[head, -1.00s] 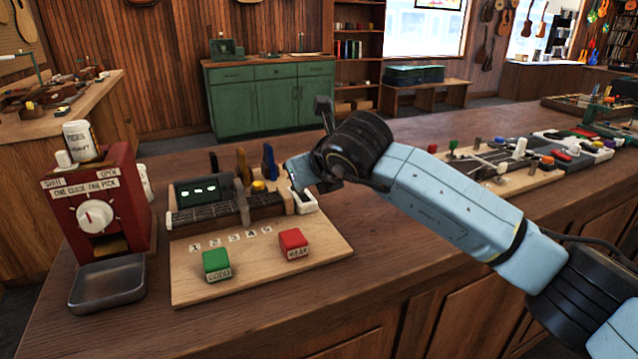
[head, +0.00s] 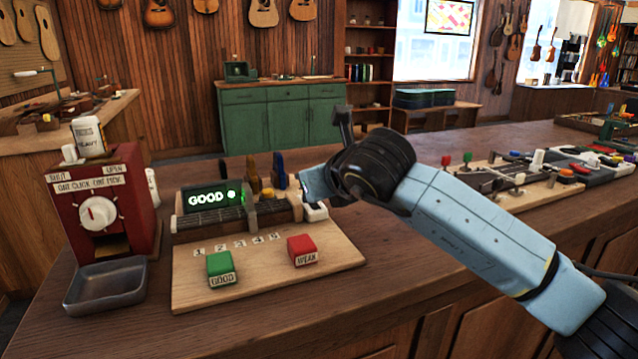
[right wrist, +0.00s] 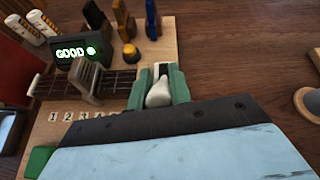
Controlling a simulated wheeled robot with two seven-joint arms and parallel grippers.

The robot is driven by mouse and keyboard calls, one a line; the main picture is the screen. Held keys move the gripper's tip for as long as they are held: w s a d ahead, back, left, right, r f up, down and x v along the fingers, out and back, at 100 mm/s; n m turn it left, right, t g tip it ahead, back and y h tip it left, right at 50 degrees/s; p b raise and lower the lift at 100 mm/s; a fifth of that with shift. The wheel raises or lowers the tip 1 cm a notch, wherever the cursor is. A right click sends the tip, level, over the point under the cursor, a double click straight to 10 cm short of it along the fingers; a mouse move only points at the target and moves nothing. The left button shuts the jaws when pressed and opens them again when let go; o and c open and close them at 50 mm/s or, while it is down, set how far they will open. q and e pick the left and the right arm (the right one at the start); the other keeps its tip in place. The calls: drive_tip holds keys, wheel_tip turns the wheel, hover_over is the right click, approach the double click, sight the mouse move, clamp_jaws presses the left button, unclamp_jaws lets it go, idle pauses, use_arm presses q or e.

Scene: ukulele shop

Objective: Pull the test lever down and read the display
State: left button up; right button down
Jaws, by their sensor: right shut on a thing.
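The test board (head: 190,292) lies on the counter. Its small display (head: 208,198) reads "GOOD" in bright letters with a lit dot beside the word; the same text shows on the display in the right wrist view (right wrist: 76,51). My right gripper (right wrist: 158,88) is shut on the white test lever knob (right wrist: 159,94), at the right end of the fretted neck (right wrist: 115,83). In the head view my right gripper (head: 308,194) is partly hidden by its own wrist. My left gripper is in neither view.
A red pick dispenser (head: 100,205) with a grey tray (head: 105,285) stands left. Another board with switches (head: 500,180) and several pedals lie right.

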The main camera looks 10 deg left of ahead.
drive_tip(key=shift+r, duration=0.1)
drive_tip(key=c, duration=1.3)
unclamp_jaws()
drive_tip(key=shift+s, duration=0.1)
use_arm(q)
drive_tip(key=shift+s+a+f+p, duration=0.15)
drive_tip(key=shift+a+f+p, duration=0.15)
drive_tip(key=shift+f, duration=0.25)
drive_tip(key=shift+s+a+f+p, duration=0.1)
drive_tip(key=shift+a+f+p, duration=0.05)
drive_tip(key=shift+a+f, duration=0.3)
use_arm(e)
drive_tip(key=shift+v, duration=6.6)
drive_tip(key=shift+r, duration=0.1)
